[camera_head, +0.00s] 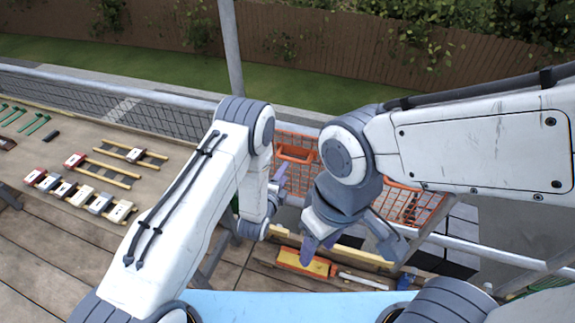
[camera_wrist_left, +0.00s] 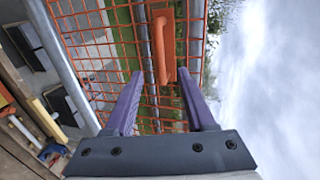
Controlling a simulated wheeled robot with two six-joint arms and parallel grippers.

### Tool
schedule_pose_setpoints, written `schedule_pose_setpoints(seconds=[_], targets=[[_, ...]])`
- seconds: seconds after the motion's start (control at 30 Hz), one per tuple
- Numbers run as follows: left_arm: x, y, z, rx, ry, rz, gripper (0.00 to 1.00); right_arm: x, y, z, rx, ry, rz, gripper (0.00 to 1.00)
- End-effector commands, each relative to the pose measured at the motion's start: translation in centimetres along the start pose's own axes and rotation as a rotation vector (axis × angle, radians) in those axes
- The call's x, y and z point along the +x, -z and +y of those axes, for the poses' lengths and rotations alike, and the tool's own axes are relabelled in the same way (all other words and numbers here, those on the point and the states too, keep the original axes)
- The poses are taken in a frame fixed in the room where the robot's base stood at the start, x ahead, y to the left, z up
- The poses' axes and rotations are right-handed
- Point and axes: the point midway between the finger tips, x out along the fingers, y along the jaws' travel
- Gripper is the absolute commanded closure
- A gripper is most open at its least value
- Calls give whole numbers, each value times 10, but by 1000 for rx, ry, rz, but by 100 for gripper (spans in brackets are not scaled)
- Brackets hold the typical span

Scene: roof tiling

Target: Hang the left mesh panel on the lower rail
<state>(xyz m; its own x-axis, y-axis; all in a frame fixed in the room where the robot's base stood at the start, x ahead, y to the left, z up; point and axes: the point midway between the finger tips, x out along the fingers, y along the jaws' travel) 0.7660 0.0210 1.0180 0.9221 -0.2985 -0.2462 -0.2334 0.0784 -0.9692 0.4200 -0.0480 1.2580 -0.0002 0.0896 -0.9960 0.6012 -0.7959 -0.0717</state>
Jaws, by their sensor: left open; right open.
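The left orange mesh panel (camera_head: 292,160) stands at the scaffold side in the head view, partly hidden by my arms. Its orange handle (camera_head: 294,153) also shows in the left wrist view (camera_wrist_left: 163,48), in front of the fingers. My left gripper (camera_head: 277,187) is open beside this panel. In the wrist view its purple fingers (camera_wrist_left: 160,88) are apart, with the mesh beyond them and nothing held. A grey rail (camera_wrist_left: 64,65) runs along the panel's left part there; I cannot tell whether the panel is hooked on it. My right gripper (camera_head: 350,242) is open and empty, lower and to the right.
More orange mesh (camera_head: 408,203) shows behind my right arm. A yellow-and-orange tool (camera_head: 304,263) lies on the planks below the grippers. Roof battens and small blocks (camera_head: 80,190) lie on the wooden deck at left. A grey post (camera_head: 231,45) rises behind my left arm.

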Motion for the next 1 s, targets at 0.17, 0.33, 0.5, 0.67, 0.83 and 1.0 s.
schedule_pose_setpoints(seconds=[0.17,0.33,0.5,0.67,0.83,1.0], targets=[[16,0,2,0,4,1,45,8,0,1,0,0,0,50],[37,0,3,-1,3,1,45,16,-1,1,1,0,0,50],[57,0,2,-2,2,1,45,24,-1,2,3,0,0,50],[77,0,4,-2,2,1,45,41,-2,3,5,0,0,50],[92,0,3,-2,1,1,45,53,-3,4,8,0,0,50],[100,0,2,-2,0,1,45,58,-3,4,9,0,0,50]])
